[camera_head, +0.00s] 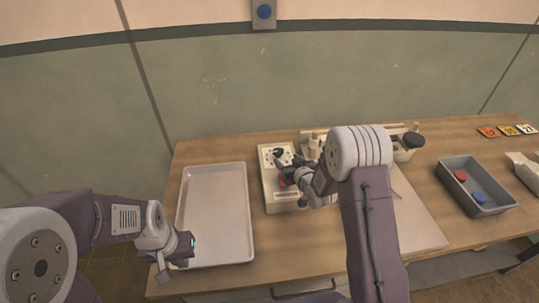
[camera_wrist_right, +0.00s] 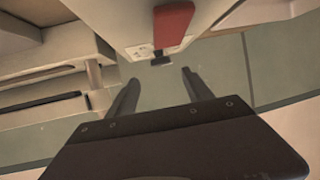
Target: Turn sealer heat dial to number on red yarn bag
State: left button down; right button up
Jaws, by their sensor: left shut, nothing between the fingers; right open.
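The sealer (camera_head: 273,191) is a pale box with black marks on its top, standing on the table right of the white tray. In the right wrist view a pale body (camera_wrist_right: 200,18), apparently the sealer, has a red bar (camera_wrist_right: 172,26) and a small dark piece (camera_wrist_right: 161,60) that may be the dial. My right gripper (camera_head: 281,168) is over the sealer; in the wrist view it (camera_wrist_right: 160,78) is open, its fingers either side of that dark piece, contact unclear. My left gripper (camera_head: 164,275) is shut and empty by the tray's front left. I cannot identify a red yarn bag.
The tray (camera_head: 248,215) is empty. A grey bin (camera_head: 452,185) holds a red disc (camera_head: 460,176) and a blue disc (camera_head: 479,197). Red, yellow and white number cards (camera_head: 508,130) lie at the back right, digits unclear. A dark-lidded jar (camera_head: 404,153) stands behind my right arm.

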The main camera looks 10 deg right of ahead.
aim_at(278, 151)
jog(key=w+p, duration=0.2)
jog(key=p, duration=0.1)
jog(key=shift+w+a+f, duration=0.15)
jog(key=shift+w+a, duration=0.05)
jog(key=shift+a, duration=0.2)
jog(key=x, duration=0.6)
jog(key=shift+w+d+f, duration=0.1)
jog(key=shift+d+f, duration=0.1)
jog(key=shift+f, duration=0.2)
jog(key=shift+a, duration=0.1)
jog(key=shift+a, duration=0.1)
grip_shut()
